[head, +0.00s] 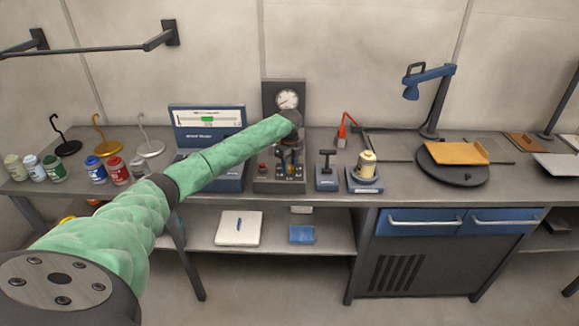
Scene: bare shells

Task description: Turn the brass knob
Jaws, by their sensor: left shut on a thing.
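A grey gauge device with a round white dial (287,99) stands against the wall at the middle of the bench. My left arm reaches in from the left, and my left gripper (291,165) points down over the base (265,184) of this device. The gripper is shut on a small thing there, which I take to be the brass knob. Only small yellowish bits show by the fingertips; the gripper hides most of the knob, so its angle cannot be told. My right gripper is out of view.
A blue meter box (208,128) stands left of the device, under my arm. A black lever unit (327,172) and a unit with a cream cylinder (367,164) stand close on the right. Several jars and hooks stand at left. A blue lamp (430,82) is farther right.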

